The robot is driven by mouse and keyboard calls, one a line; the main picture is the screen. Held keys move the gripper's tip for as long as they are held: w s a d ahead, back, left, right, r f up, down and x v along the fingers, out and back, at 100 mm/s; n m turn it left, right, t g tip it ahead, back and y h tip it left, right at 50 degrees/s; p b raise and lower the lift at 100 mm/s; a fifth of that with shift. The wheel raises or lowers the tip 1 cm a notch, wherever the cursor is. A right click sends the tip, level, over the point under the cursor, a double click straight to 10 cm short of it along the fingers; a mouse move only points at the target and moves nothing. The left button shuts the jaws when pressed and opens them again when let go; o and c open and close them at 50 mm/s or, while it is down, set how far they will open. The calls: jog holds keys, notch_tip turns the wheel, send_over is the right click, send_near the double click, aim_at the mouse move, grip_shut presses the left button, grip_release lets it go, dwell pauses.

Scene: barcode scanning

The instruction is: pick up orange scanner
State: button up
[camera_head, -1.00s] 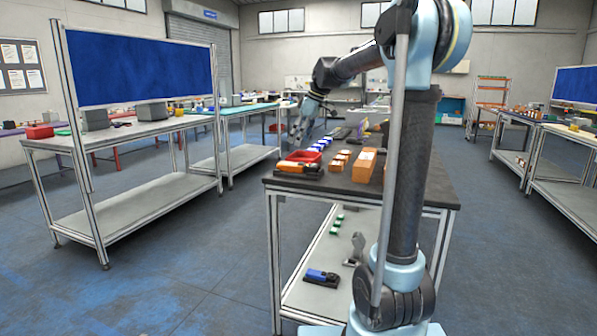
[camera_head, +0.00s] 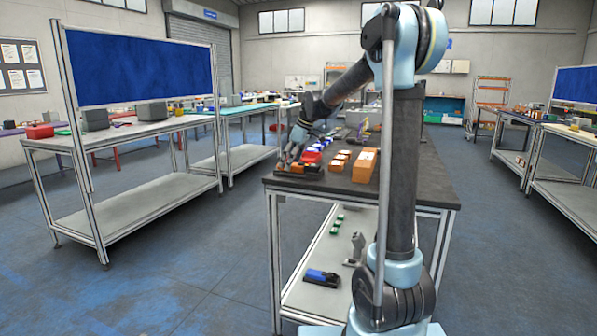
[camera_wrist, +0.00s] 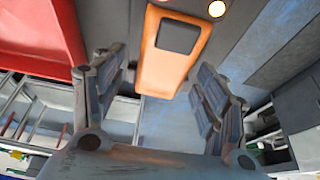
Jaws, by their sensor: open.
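The orange scanner (camera_head: 297,168) lies on the near left part of the dark-topped table (camera_head: 422,185), with dark parts beside it. In the wrist view the orange scanner (camera_wrist: 172,58), with a dark panel on its face, shows beyond and between my fingers. My gripper (camera_head: 288,158) is low over the scanner and hides part of it in the head view. In the wrist view my gripper (camera_wrist: 160,85) is open, one finger on each side of the scanner. I cannot tell whether the fingers touch it.
A red bin (camera_head: 312,156) is close beside the scanner and fills the upper left of the wrist view (camera_wrist: 38,35). Orange-brown boxes (camera_head: 364,166) stand to the right. Blue items lie farther back. The lower shelf holds a blue and black tool (camera_head: 322,278).

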jog(key=c, duration=1.3)
